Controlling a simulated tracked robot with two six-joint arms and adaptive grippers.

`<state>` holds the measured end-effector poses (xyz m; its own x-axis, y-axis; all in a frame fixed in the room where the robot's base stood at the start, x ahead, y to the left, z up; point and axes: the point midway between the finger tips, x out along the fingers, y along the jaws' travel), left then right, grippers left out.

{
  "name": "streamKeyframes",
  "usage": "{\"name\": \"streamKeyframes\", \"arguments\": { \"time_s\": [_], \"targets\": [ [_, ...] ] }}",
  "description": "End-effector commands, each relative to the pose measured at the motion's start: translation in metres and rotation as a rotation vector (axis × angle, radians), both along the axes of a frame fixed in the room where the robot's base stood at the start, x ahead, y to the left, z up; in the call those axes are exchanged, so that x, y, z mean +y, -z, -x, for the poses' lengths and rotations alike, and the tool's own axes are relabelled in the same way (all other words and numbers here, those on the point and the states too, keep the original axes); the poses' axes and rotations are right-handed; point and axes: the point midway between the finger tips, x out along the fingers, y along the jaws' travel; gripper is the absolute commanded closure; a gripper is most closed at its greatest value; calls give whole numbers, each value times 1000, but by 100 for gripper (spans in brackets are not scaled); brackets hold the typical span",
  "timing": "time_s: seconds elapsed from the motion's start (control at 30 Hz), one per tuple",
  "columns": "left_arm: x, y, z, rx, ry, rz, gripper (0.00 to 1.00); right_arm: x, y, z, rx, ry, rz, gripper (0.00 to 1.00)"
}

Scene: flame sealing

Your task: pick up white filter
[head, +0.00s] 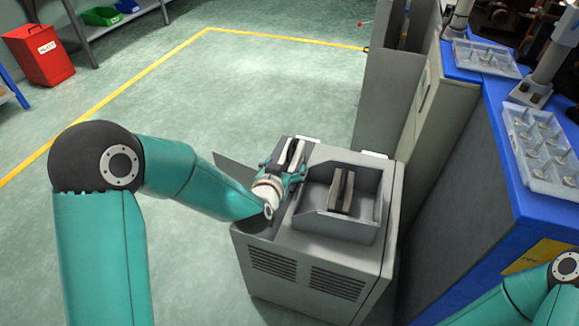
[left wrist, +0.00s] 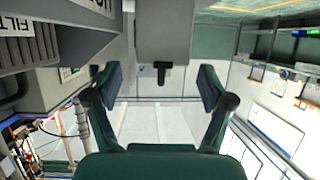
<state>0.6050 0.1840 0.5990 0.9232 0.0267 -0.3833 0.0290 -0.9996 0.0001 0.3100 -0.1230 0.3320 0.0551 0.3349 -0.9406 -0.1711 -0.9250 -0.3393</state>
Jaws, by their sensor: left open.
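My left gripper (head: 284,170) is over the left bay of the grey cabinet (head: 322,245), and its jaws are open. Upright pale slabs with dark edges (head: 290,152), possibly white filters, stand at its fingertips; the arm partly hides them. I cannot tell whether the fingers touch them. In the left wrist view the two fingers (left wrist: 161,80) are spread wide, with no filter clearly seen between them. Two upright beige-brown slabs (head: 341,191) stand in the right open bin (head: 335,226). Only a link of my right arm shows at the bottom right; its gripper is out of view.
A tall grey cabinet (head: 425,120) stands behind on the right. A blue-edged workbench (head: 515,185) holds clear trays (head: 540,150) of small parts. A red bin (head: 40,55) stands far left. Green floor with yellow lines is open at the left and back.

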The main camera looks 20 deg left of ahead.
Motion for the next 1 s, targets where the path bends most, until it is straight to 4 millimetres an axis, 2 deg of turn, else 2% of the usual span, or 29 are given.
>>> {"name": "streamKeyframes", "arguments": {
  "time_s": [0.1, 0.33, 0.6, 0.73, 0.93, 1.0],
  "targets": [
    [1, 6, -14, -1, 0, 0, 19, 0, 3, 0, 0, 0, 0, 100],
    [2, 12, -26, 0, -1, 0, 19, 0, 7, 0, 0, 0, 0, 100],
    [5, 24, -61, 0, -1, 1, 19, 0, 17, 0, 0, 0, 0, 100],
    [5, 25, -68, -1, -1, 1, 19, 0, 18, 0, 0, 0, 0, 100],
    [5, 24, -68, 0, 0, 0, 19, 0, 17, 0, 0, 0, 0, 100],
    [5, 24, -67, 0, -1, 1, 30, 0, 17, 0, 0, 0, 0, 100]
  ]
}}
